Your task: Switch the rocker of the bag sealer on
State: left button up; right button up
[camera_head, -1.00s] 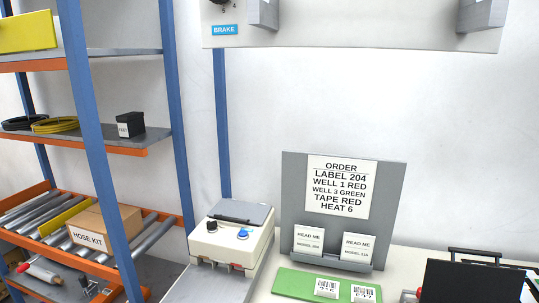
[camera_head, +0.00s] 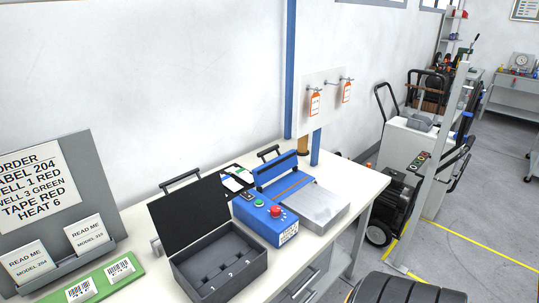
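The bag sealer (camera_head: 262,218) is a blue box on the white bench, with a raised blue bar (camera_head: 277,168) and a light grey plate (camera_head: 315,206) on its right. On its top face are a red knob (camera_head: 277,211) and a small green control (camera_head: 259,203). A small grey control (camera_head: 248,196) sits further back. Which of these is the rocker, and its position, is too small to tell. Neither of my grippers is in view.
An open black case (camera_head: 222,262) stands left of the sealer. The order board (camera_head: 45,185) with cards and a green strip (camera_head: 85,286) is further left. Orange tags (camera_head: 314,102) hang behind. A black ridged round thing (camera_head: 400,291) is at the bottom right.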

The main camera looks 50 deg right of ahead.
aim_at(247, 195)
jog(key=z, duration=1.55)
